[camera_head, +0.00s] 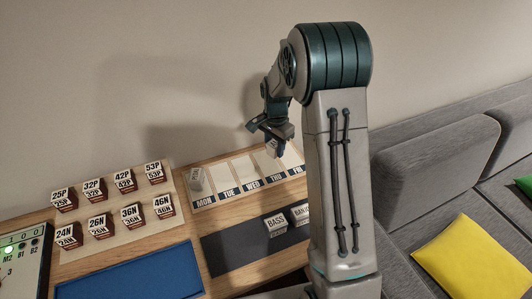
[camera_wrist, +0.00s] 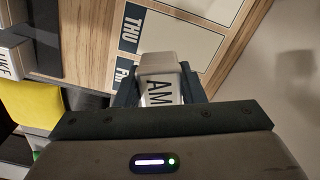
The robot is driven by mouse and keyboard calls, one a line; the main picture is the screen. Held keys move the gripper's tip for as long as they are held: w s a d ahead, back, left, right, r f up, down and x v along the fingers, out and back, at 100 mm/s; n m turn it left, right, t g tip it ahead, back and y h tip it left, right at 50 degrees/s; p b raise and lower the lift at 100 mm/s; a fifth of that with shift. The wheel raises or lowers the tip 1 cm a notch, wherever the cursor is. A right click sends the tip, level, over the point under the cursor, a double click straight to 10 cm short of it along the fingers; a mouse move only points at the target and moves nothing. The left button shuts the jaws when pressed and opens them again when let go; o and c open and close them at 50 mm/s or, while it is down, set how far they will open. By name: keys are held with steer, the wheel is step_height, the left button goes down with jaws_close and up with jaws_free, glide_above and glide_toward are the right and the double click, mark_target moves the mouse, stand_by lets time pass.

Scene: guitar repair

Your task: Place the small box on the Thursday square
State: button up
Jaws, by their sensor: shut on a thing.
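My gripper (camera_head: 274,142) is shut on a small box (camera_wrist: 160,88), pale with dark letters beginning "AM" in the wrist view. Its fingers lie on either side of the box. The white weekday board (camera_head: 213,200) has squares labelled MON to FRI. The Thursday square (camera_wrist: 170,38) is bare where it shows in the wrist view, beside its THU label (camera_wrist: 129,30). The held box appears over the Friday end of the board there, in front of part of the Friday label. In the head view it shows near the Thursday square's back part. Its height above the board is unclear.
Another small pale box (camera_head: 196,179) stands on the Monday square. Several labelled boxes sit on a beige board (camera_head: 83,224) at left. A dark mat (camera_head: 235,262) in front holds boxes marked BASS (camera_head: 276,225) and another. A blue mat (camera_head: 130,275) is clear.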

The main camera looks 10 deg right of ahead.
mark_target(266, 163)
steer(key=shift+w+a+f, duration=0.85)
steer(key=shift+w+a, duration=0.2)
steer(key=shift+a, duration=0.05)
steer(key=shift+f+p, duration=0.6)
steer(key=shift+f, duration=1.45)
steer(key=shift+f, duration=0.25)
steer(key=o, duration=1)
steer(key=shift+r, duration=0.1)
